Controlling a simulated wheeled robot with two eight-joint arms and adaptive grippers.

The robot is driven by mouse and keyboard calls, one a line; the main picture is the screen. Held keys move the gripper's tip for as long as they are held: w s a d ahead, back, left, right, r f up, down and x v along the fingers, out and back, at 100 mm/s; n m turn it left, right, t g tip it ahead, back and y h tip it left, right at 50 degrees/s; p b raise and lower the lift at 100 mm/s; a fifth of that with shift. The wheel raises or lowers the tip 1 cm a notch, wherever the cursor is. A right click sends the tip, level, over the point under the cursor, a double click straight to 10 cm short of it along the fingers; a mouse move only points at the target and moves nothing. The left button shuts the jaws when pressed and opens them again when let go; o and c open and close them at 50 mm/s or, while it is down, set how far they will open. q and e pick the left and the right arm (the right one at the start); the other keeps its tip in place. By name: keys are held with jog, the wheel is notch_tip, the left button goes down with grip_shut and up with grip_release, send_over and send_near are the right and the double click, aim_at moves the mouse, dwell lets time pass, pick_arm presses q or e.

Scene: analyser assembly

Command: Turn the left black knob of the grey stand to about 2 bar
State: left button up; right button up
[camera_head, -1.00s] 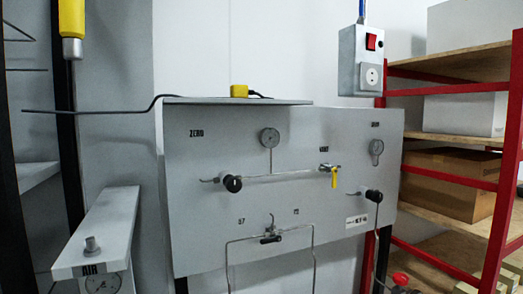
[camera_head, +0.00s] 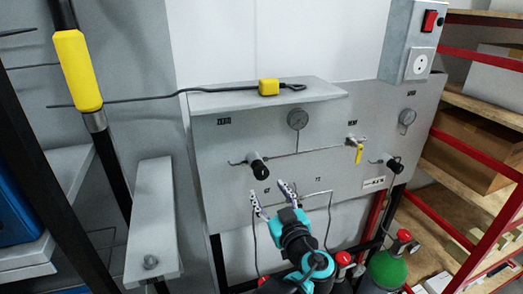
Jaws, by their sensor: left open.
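The grey stand (camera_head: 222,160) has an upright panel with pipes and two round gauges. The left black knob (camera_head: 258,168) sticks out from the panel at its left, below the left gauge (camera_head: 298,118). The gauge's needle is too small to read. A second black knob (camera_head: 393,164) sits at the panel's right. My left gripper (camera_head: 271,198) is in front of the panel, below the left black knob, with its fingers apart and empty. It appears clear of the knob. My right gripper is not in view.
A yellow-handled valve (camera_head: 358,152) sits between the knobs. A yellow block (camera_head: 268,87) with a cable lies on the stand's top shelf (camera_head: 220,101). A green gas cylinder (camera_head: 386,268) stands low at right. Red-framed shelving (camera_head: 470,235) is at the right, a grey post (camera_head: 152,222) at left.

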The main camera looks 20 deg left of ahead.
aim_at(263, 175)
pick_arm(q)
jog(key=x, duration=0.5)
jog(key=r+x, duration=0.1)
jog(key=x, duration=0.1)
jog(key=shift+w+r, duration=0.15)
jog(key=shift+w, duration=0.2)
jog(key=c, duration=1.2)
